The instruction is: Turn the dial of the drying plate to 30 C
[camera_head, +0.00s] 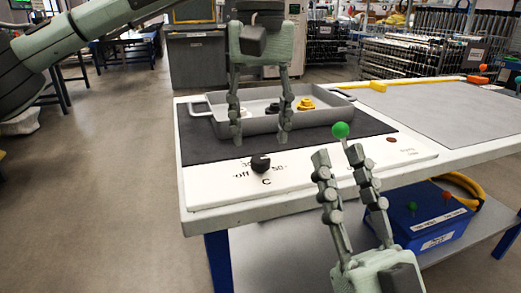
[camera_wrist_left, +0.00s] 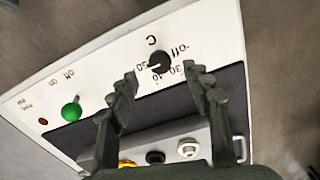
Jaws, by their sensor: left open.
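The dial (camera_head: 261,162) is a black knob on the white front panel of the drying plate (camera_head: 215,187), with "off", 30 and 50 marks around it. In the left wrist view the dial (camera_wrist_left: 159,61) appears to have its pale mark toward 50. My left gripper (camera_head: 261,138) points down with its fingers spread, above the dark plate behind the dial. In the left wrist view my left gripper (camera_wrist_left: 160,76) has the dial framed just beyond its tips, with nothing held. My right gripper (camera_head: 339,155) is open and empty, its tips near the green-knobbed lever.
The green knob (camera_head: 340,130) stands up from the panel, right of the dial. A grey tray (camera_head: 213,125) with black and yellow parts sits on the dark plate. A blue box (camera_head: 430,232) is on the shelf below. The table's front left corner is clear.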

